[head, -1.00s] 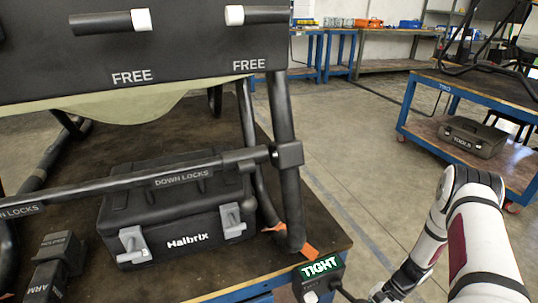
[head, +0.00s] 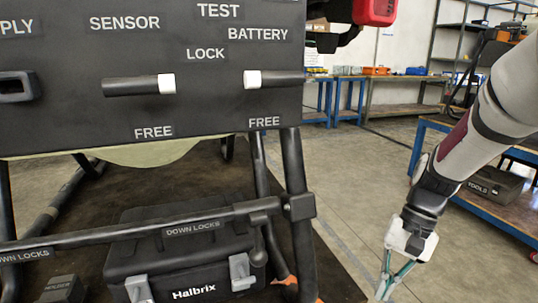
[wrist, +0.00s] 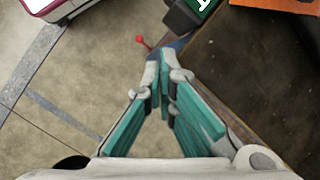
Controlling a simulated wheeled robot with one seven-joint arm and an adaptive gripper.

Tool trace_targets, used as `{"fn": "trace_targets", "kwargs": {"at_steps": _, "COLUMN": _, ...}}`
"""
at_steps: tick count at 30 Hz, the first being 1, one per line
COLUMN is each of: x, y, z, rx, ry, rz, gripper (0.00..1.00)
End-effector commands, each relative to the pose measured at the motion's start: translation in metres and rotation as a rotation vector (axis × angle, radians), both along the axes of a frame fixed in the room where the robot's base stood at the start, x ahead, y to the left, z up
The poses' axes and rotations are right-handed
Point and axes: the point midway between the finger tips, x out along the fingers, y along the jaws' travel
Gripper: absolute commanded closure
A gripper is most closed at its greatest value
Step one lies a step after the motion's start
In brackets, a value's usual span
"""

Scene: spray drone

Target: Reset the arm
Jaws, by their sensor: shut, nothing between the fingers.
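My gripper (head: 388,289) hangs at the lower right of the head view, pointing down, clear of the drone and the bench. In the wrist view its teal fingers (wrist: 158,72) meet at the tips with nothing between them. My arm comes in from the right edge, bent downward.
The drone's dark panel (head: 220,110) carries two white-tipped levers above FREE labels. A black Halbrix case (head: 190,262) sits on the bench under the drone frame. A blue-framed cart (head: 515,205) holds a tool case (head: 495,186). Open floor (head: 360,180) lies between bench and cart.

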Motion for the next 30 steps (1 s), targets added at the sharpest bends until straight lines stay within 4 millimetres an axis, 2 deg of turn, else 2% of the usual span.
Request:
{"fn": "trace_targets", "kwargs": {"at_steps": 1, "x": -0.009, "y": 0.006, "z": 0.016, "rx": -0.012, "ry": -0.021, "rz": 0.029, "gripper": 1.00}}
{"fn": "trace_targets", "kwargs": {"at_steps": 6, "x": -0.047, "y": 0.023, "z": 0.061, "rx": -0.054, "ry": -0.078, "rz": 0.121, "gripper": 1.00}}
{"fn": "trace_targets", "kwargs": {"at_steps": 9, "x": -0.073, "y": 0.031, "z": 0.082, "rx": -0.081, "ry": -0.110, "rz": 0.174, "gripper": 1.00}}
{"fn": "trace_targets", "kwargs": {"at_steps": 15, "x": -0.129, "y": 0.042, "z": 0.112, "rx": -0.139, "ry": -0.176, "rz": 0.275, "gripper": 1.00}}
{"fn": "trace_targets", "kwargs": {"at_steps": 21, "x": -0.183, "y": 0.046, "z": 0.126, "rx": -0.198, "ry": -0.240, "rz": 0.363, "gripper": 1.00}}
{"fn": "trace_targets", "kwargs": {"at_steps": 30, "x": -0.234, "y": 0.043, "z": 0.125, "rx": -0.261, "ry": -0.305, "rz": 0.443, "gripper": 1.00}}
